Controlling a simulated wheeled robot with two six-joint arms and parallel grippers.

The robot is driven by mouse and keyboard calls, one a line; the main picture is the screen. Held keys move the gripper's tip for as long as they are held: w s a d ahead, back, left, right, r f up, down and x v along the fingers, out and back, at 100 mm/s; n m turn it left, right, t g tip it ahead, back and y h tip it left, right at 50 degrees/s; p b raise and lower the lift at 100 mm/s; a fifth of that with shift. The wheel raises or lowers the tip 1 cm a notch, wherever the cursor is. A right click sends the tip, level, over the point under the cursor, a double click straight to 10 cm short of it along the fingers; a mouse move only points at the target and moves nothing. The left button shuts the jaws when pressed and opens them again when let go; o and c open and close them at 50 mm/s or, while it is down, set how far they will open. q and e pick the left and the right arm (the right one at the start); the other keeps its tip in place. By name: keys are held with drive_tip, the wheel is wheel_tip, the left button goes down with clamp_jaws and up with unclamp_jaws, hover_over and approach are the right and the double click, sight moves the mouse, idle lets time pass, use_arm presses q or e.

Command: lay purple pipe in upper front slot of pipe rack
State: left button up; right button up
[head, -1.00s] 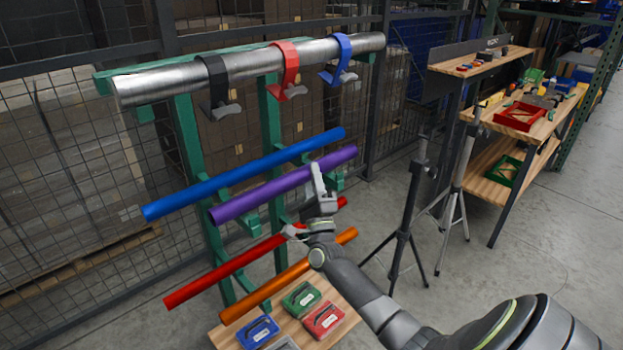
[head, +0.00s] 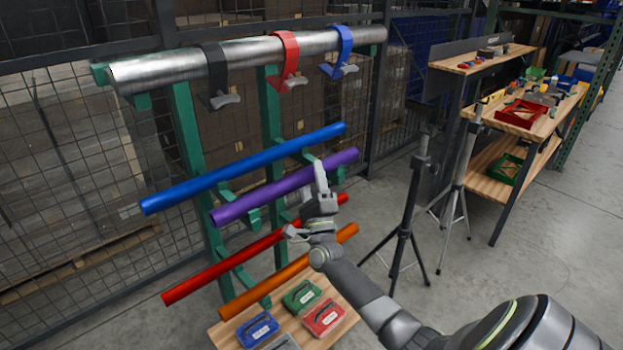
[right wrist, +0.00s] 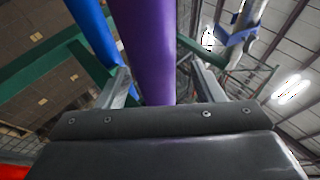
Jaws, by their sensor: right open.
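The purple pipe (head: 270,191) lies along the upper arms of the green pipe rack (head: 187,140), in front of the blue pipe (head: 240,168). It appears to rest in the upper front slot; the contact is partly hidden. My right gripper (head: 320,178) is open at the right part of the purple pipe. In the right wrist view, the purple pipe (right wrist: 146,45) runs between the two spread fingers, with gaps beside it. My left gripper is not in view.
A red pipe (head: 225,266) and an orange pipe (head: 280,277) lie on the lower arms. A strapped steel pipe (head: 160,67) spans the top. A wooden surface (head: 230,335) below holds several cases. Tripods (head: 410,205) stand right of my arm.

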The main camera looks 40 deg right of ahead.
drive_tip(key=shift+f, duration=0.1)
drive_tip(key=shift+f, duration=0.1)
drive_tip(key=b+v, duration=0.5)
drive_tip(key=v, duration=1.1)
wheel_tip(320, 180, down, 19)
drive_tip(key=a+n+g+y, duration=0.2)
drive_tip(key=n+g+y, duration=0.3)
drive_tip(key=n, duration=0.5)
drive_tip(key=s+a+f+n+g+y+p, duration=0.1)
drive_tip(key=s+f+n+g+y, duration=0.2)
drive_tip(key=f, duration=0.6)
drive_tip(key=s+f+n+g+p, duration=0.1)
drive_tip(key=s+f+n+g, duration=0.2)
drive_tip(key=s+f, duration=0.4)
drive_tip(key=s+a+f+n+g, duration=0.1)
drive_tip(key=s+f+n+g, duration=0.2)
drive_tip(key=s+f, duration=0.3)
drive_tip(key=s+a+f+n+g+y, duration=0.1)
drive_tip(key=s+f+n+g, duration=0.2)
drive_tip(key=s, duration=1.2)
drive_tip(key=s+a+f+n+g+p, duration=0.1)
drive_tip(key=s+f+n+g, duration=0.3)
drive_tip(key=s+f, duration=0.6)
drive_tip(key=shift+s+a+g, duration=0.3)
drive_tip(key=shift+a+g, duration=0.3)
